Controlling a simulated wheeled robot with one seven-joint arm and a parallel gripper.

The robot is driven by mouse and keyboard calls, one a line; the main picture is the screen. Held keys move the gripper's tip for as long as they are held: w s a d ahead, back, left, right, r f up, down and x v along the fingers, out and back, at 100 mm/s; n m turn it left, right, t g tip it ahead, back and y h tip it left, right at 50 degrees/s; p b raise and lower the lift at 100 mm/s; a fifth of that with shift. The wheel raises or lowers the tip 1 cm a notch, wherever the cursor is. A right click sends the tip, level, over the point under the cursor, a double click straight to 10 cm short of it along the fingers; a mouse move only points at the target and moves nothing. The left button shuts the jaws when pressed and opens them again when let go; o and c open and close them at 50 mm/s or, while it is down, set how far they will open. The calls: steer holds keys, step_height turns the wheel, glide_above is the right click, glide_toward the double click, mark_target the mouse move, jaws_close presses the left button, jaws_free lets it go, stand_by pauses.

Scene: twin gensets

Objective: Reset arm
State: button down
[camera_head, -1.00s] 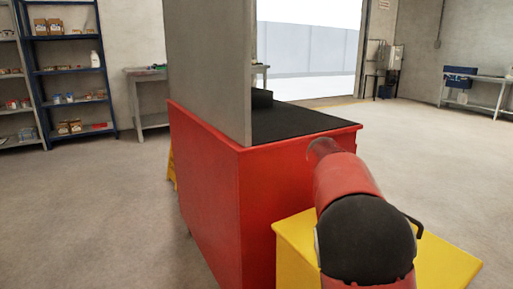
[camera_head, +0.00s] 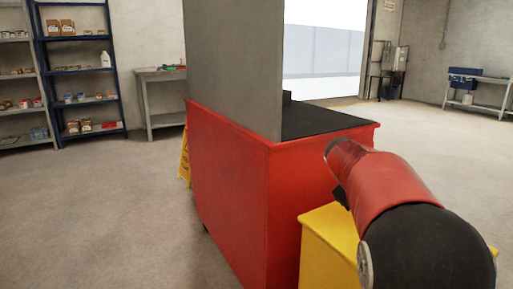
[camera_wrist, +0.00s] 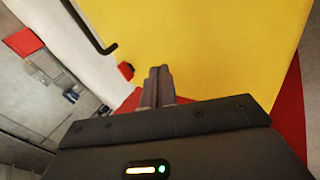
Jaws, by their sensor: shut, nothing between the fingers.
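My gripper (camera_wrist: 158,85) shows in the wrist view with its two fingers together, shut and empty. It points toward a yellow surface (camera_wrist: 215,45) that fills much of that view; I cannot tell the gap between them. In the head view my red and black arm reaches forward at the lower right, and the gripper itself is hidden there. A yellow box (camera_head: 330,240) stands behind and below the arm.
A red cabinet (camera_head: 230,190) with a black top and an upright grey panel (camera_head: 232,60) stands left of my arm. A blue shelf (camera_head: 82,70) and a workbench (camera_head: 160,98) are at the back left. A bench (camera_head: 480,95) is at the back right. Open floor lies on the left.

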steer(key=s+a+f+m+y, duration=0.1)
steer(key=s+a, duration=0.3)
steer(key=s, duration=0.6)
steer(key=s+a+f+m+y, duration=0.2)
steer(key=s+a+y, duration=0.1)
steer(key=s, duration=0.8)
steer(key=s+a+f+m+t+y, duration=0.1)
steer(key=s+a, duration=0.4)
steer(key=s, duration=0.5)
steer(key=shift+s+a+f+m+y, duration=0.35)
steer(key=shift+s+f+m+y, duration=0.05)
steer(key=shift+f+y, duration=0.1)
steer(key=shift+r, duration=0.1)
